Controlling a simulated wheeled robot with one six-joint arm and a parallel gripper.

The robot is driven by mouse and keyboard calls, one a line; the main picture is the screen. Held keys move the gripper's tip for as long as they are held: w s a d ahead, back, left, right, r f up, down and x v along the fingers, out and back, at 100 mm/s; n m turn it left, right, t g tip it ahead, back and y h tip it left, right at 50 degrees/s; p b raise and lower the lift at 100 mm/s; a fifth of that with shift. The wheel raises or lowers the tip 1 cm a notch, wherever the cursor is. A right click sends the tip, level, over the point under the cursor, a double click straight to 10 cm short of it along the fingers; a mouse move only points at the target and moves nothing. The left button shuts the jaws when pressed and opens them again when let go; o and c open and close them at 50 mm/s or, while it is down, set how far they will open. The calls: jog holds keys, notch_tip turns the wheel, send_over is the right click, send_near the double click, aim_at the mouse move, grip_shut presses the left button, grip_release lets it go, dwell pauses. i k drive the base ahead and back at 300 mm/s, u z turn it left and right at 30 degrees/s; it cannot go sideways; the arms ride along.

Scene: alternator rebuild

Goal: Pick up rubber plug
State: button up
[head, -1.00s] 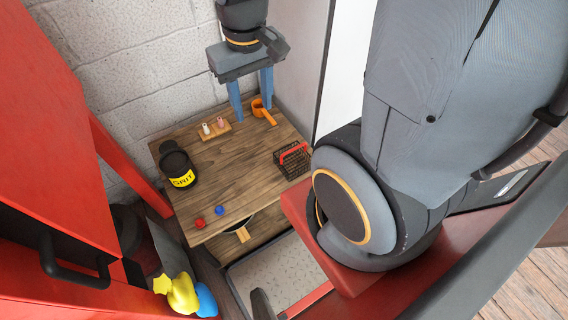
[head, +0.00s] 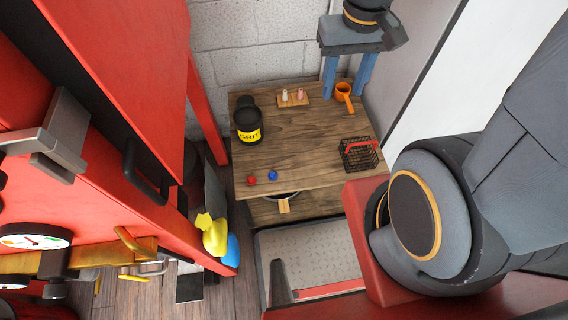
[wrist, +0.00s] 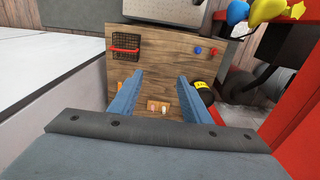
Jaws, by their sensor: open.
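Two small upright pieces, a whitish one (head: 285,94) and a pink one (head: 300,93), stand on a small wooden block at the back of the wooden table. They also show in the wrist view, the whitish one (wrist: 154,108) and the pink one (wrist: 163,109), low between my fingers. I cannot tell for sure which piece is the rubber plug. My gripper (head: 345,92) is open and empty, with blue fingers pointing down, above the table's back right part. In the wrist view my gripper (wrist: 160,77) has bare table between its fingertips.
The table's middle is clear. Red cabinets stand left; walls stand behind and right.

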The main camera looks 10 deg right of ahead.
aim_at(251, 180)
jog(key=z, duration=0.45)
jog(key=k, duration=1.05)
jog(key=u, duration=0.3)
jog(key=i, duration=0.5)
jog(key=u, duration=0.2)
